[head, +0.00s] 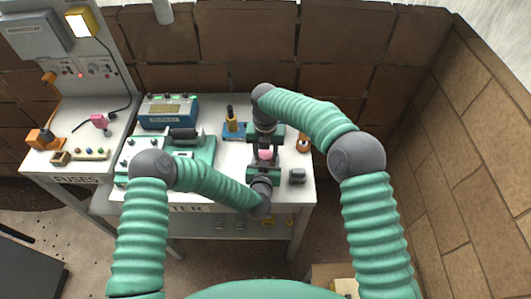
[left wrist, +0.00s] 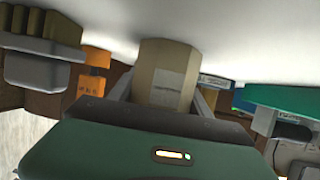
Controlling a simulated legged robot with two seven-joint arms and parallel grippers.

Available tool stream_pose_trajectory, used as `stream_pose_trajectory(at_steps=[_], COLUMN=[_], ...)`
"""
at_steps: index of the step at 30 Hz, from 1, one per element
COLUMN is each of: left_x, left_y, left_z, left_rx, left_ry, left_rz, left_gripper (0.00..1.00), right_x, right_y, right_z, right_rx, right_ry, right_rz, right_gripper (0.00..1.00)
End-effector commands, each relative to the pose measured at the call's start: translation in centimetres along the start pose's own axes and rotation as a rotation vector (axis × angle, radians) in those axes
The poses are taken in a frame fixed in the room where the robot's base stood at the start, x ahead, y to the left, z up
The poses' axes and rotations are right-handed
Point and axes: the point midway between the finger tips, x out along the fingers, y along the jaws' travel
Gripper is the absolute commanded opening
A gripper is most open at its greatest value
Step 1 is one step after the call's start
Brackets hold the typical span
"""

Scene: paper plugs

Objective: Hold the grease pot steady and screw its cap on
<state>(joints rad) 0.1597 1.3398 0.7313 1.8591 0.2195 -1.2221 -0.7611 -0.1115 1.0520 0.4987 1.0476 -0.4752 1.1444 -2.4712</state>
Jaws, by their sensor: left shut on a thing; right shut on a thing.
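The grease pot (left wrist: 163,72) is a cream cylinder with a pale label in the left wrist view, where the picture appears upside down. My left gripper (left wrist: 160,95) is shut around its side, one finger on each side. In the head view my left gripper (head: 264,165) reaches in from the front and hides most of the pot. My right gripper (head: 265,147) is shut at the same spot, from above and behind. A small pink round piece (head: 265,155), apparently the cap, shows between the grippers. Whether it touches the pot's rim is hidden.
A yellow-and-black tool on a blue base (head: 232,128) stands left of the grippers. A green machine (head: 195,150) and a teal meter box (head: 168,112) fill the bench's left.

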Motion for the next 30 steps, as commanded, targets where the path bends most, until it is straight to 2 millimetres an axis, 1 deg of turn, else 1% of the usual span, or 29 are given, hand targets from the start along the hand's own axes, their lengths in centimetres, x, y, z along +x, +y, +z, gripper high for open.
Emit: stream_pose_trajectory(at_steps=[3, 6, 7, 9, 16, 17, 18, 21, 28, 30], left_x=[-0.01, -0.01, -0.01, -0.02, -0.03, -0.03, -0.03, -0.03, -0.01, -0.01], left_y=[0.05, 0.06, 0.06, 0.07, 0.12, 0.12, 0.13, 0.11, 0.05, 0.03], left_z=[0.03, 0.03, 0.03, 0.03, 0.03, 0.03, 0.03, 0.03, 0.02, 0.02], left_rx=[0.000, 0.000, 0.000, 0.001, 0.001, 0.001, 0.001, 0.000, 0.000, 0.000], left_ry=[-0.001, -0.001, -0.001, -0.001, -0.001, -0.001, -0.001, -0.001, -0.001, -0.001], left_rz=[0.001, 0.001, 0.001, 0.002, 0.003, 0.003, 0.003, 0.002, 0.001, 0.001], left_gripper=[0.00, 0.00, 0.00, 0.00, 0.00, 0.00, 0.00, 0.00, 0.00, 0.00], right_x=[-0.03, 0.00, 0.01, 0.00, -0.01, -0.01, -0.01, -0.01, -0.01, -0.28], right_y=[0.10, 0.11, 0.10, 0.13, 0.16, 0.17, 0.16, 0.13, 0.07, 0.06], right_z=[0.00, 0.01, 0.01, 0.01, 0.01, 0.02, 0.02, 0.01, 0.01, 0.03], right_rx=[0.229, 0.403, 0.437, 0.481, 0.484, 0.483, 0.483, 0.482, 0.482, 0.482], right_ry=[-0.002, -0.001, -0.001, -0.001, 0.000, -0.001, -0.001, 0.000, 0.000, -0.001], right_rz=[0.000, 0.001, 0.001, 0.003, 0.003, 0.003, 0.003, 0.003, 0.001, 0.001], right_gripper=[0.00, 0.00, 0.00, 0.00, 0.00, 0.45, 0.50, 0.63, 0.64, 0.64])
